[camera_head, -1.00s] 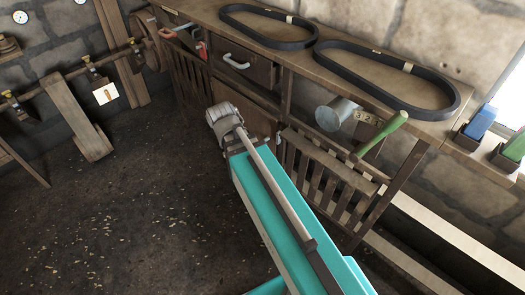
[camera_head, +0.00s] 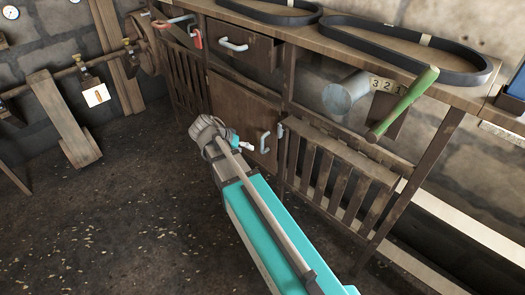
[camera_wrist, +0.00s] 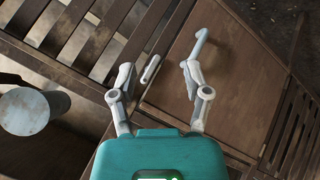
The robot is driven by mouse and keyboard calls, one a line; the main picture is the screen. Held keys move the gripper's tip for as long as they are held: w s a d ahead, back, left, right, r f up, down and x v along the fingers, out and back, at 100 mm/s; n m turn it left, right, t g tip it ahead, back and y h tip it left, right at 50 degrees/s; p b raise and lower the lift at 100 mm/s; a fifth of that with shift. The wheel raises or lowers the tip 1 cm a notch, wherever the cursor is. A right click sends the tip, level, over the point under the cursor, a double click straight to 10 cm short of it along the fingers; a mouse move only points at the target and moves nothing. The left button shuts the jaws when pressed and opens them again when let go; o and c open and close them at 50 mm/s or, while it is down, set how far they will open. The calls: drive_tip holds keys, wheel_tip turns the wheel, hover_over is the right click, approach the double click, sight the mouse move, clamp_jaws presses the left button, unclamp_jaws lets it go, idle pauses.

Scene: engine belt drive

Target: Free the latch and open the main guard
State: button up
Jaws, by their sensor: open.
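The brown wooden door panel (camera_head: 240,112), which I take for the main guard, is closed in the bench front. It also shows in the wrist view (camera_wrist: 225,80). A pale bar handle (camera_head: 265,142) is on its right side; it also shows in the wrist view (camera_wrist: 198,45). A small pale latch-like piece (camera_head: 280,131) sits by the door's edge; in the wrist view (camera_wrist: 150,69) it appears between my fingers. My gripper (camera_wrist: 156,73) is open and empty, facing the door edge. Whether it touches anything, I cannot tell. My wrist partly hides the door in the head view.
A green-handled lever (camera_head: 404,103) and a grey cylinder (camera_head: 345,95) project from the bench at right. A drawer with a handle (camera_head: 233,44) is above the door. Slatted panels (camera_head: 325,180) flank it. Black belts (camera_head: 400,50) lie on top.

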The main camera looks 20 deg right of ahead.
drive_tip(key=w+d+f+m+h+b, duration=0.2)
drive_tip(key=w+f+m+h+b, duration=0.2)
drive_tip(key=w+f+b, duration=0.5)
drive_tip(key=m+t+h+b, duration=0.2)
drive_tip(key=m+h+b, duration=0.25)
drive_tip(key=b, duration=1.25)
approach(262, 141)
drive_tip(key=a+f, duration=0.2)
drive_tip(key=a, duration=0.1)
drive_tip(key=shift+w+a+h, duration=0.2)
drive_tip(key=shift+w+h, duration=0.05)
drive_tip(key=shift+h, duration=0.2)
drive_tip(key=shift+d+r, duration=0.1)
drive_tip(key=d, duration=0.4)
drive_tip(key=w+d, duration=0.1)
drive_tip(key=d, duration=0.4)
drive_tip(key=w+d, duration=0.1)
drive_tip(key=d, duration=0.3)
drive_tip(key=shift+d, duration=0.25)
